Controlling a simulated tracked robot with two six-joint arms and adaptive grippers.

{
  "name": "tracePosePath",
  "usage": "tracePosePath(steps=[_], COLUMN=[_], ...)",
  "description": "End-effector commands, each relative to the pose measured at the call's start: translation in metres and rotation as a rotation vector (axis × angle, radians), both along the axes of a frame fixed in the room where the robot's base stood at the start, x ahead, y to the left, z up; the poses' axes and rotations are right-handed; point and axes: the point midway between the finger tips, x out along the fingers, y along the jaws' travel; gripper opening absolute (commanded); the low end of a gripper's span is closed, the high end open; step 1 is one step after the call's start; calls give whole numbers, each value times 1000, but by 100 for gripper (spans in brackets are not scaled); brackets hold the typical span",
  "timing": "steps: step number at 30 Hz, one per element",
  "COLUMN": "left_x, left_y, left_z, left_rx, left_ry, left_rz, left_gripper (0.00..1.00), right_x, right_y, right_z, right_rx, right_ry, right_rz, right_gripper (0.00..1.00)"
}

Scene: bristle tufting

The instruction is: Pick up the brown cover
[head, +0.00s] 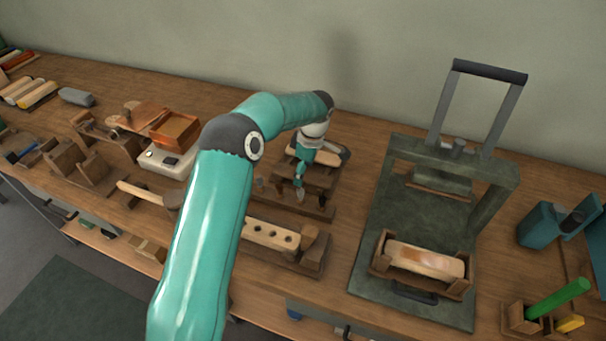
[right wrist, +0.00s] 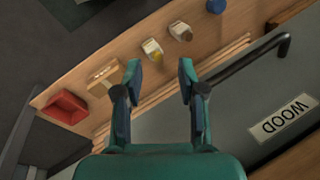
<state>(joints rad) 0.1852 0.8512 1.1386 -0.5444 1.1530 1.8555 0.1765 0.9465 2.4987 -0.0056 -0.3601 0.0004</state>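No piece stands out clearly as the brown cover. A light wooden block with a brown patch (head: 425,260) lies in a wooden holder (head: 380,262) on the press base in the head view. Another pale wooden piece (head: 318,155) lies on a dark wooden fixture (head: 318,205), partly behind my left gripper (head: 299,192). The left gripper points down at that fixture; its fingers are too small to show whether they are open or hold something. My right gripper (right wrist: 160,70) is open and empty in the right wrist view, away from these pieces.
A dark press (head: 400,150) with a tall handle stands right of centre. A block with holes (head: 270,235) lies in front of the left gripper.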

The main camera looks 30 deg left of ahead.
Motion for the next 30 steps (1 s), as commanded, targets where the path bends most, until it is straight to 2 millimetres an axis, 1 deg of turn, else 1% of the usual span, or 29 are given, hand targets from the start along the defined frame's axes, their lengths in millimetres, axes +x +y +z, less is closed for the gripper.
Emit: tracePosePath(steps=[2, 7, 8, 9, 11, 12, 19, 30], left_x=[0, 0, 0, 0, 0, 0, 0, 1], left_y=[1, 1, 1, 1, 1, 1, 0, 0], left_z=[-3, -4, -3, -3, -3, -3, -3, 1], left_rx=[0, 0, 0, 0, 0, 0, 0, 1], left_ry=[1, 0, 0, 0, 0, 0, -1, -3], left_rz=[1, 0, 0, 0, 0, 0, 0, -2], left_gripper=[77, 77, 75, 69, 59, 52, 14, 13], right_x=[0, 0, 0, 0, 0, 0, 0, 0], right_y=[0, 0, 0, 0, 0, 0, 0, 0], right_z=[1, 0, 0, 0, 0, 0, 0, 0], right_rx=[0, 0, 0, 0, 0, 0, 0, 0], right_ry=[0, 0, 0, 0, 0, 0, 0, 0], right_rz=[0, 0, 0, 0, 0, 0, 0, 0], right_gripper=[40, 40, 40, 40, 40, 40, 40, 40])
